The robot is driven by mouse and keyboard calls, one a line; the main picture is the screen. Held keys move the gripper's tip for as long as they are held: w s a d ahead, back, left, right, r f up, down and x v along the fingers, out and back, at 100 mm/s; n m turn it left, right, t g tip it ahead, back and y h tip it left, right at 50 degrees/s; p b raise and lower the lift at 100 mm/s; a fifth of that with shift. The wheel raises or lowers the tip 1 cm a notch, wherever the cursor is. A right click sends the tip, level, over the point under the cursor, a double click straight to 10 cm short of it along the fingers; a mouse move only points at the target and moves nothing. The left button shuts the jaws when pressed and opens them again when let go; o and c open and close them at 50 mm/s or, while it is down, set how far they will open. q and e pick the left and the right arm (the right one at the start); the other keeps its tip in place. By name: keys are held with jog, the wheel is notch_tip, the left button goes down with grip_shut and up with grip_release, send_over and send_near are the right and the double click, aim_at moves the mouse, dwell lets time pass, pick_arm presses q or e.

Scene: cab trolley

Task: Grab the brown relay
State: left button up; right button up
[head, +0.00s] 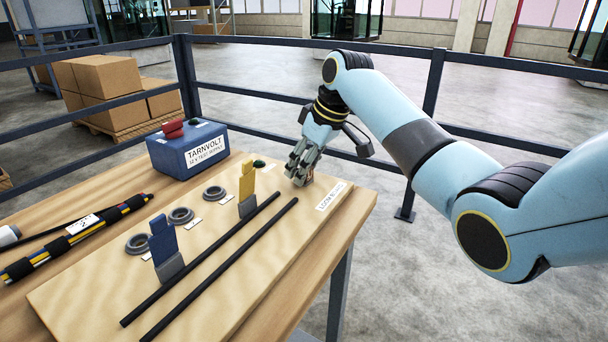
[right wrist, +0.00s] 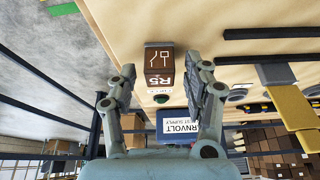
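The brown relay (right wrist: 159,58) shows in the right wrist view as a small brown block with a white symbol and "R5" on its face. It sits on the pale wooden board (right wrist: 206,30). My right gripper (right wrist: 160,68) is open, with one finger on each side of the relay and a gap visible on both sides. In the head view my right gripper (head: 299,172) points down at the far right part of the board and mostly hides the relay. My left gripper is not in view.
A yellow upright piece (head: 247,186) and a blue one (head: 162,243) stand on the board, near grey rings (head: 181,215) and two black rails (head: 225,268). A blue Tarnvolt box (head: 188,150) stands behind. Railings surround the table.

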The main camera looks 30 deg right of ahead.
grip_shut()
jog(key=shift+r, duration=0.15)
